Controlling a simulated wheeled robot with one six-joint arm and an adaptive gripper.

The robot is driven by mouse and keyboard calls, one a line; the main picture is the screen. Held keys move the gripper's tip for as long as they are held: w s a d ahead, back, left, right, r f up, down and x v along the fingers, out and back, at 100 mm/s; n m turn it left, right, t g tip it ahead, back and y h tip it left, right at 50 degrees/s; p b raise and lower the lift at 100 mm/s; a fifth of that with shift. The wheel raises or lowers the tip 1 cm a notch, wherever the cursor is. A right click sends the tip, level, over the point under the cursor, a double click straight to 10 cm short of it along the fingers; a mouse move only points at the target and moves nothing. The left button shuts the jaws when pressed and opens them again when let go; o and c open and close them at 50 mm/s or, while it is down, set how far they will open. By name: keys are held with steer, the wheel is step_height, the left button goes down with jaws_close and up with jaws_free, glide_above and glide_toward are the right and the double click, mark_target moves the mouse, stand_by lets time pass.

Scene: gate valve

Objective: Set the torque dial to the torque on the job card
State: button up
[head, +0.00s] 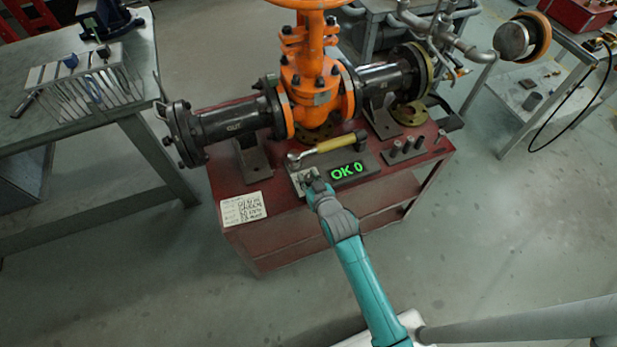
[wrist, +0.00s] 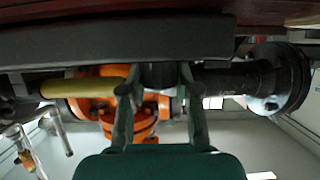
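The torque tester (head: 370,159) lies on the red bench, with a green readout (head: 347,171) showing "OK 0". A torque wrench with a yellow grip (head: 330,144) lies along its back edge. The job card (head: 243,208) lies at the bench's front left corner; its handwriting is too small to read surely. My gripper (head: 311,181) is at the tester's left front, over a pale plate, and hides the dial there. In the wrist view a dark round knob (wrist: 158,75) sits between my two fingers (wrist: 160,88). Whether they touch it is unclear.
An orange gate valve (head: 312,75) with dark flanged pipes stands behind the tester on the red bench (head: 270,240). Several sockets (head: 407,147) stand on a block to the right. A grey table (head: 60,110) stands at left.

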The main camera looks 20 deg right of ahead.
jaws_close()
steer(key=shift+d+n+y, duration=0.1)
steer(key=shift+n+y, duration=0.9)
steer(key=shift+y, duration=0.2)
steer(key=shift+n+g+y, duration=0.9)
steer(key=shift+n+y, duration=1.1)
steer(key=shift+y, duration=0.2)
steer(key=n+g+y, duration=0.4)
steer(key=n, duration=0.1)
steer(key=shift+n+g+y, duration=0.3)
steer(key=shift+n+g, duration=0.1)
steer(key=shift+g, duration=0.3)
steer(key=o, duration=1)
jaws_free()
steer(key=shift+c, duration=0.2)
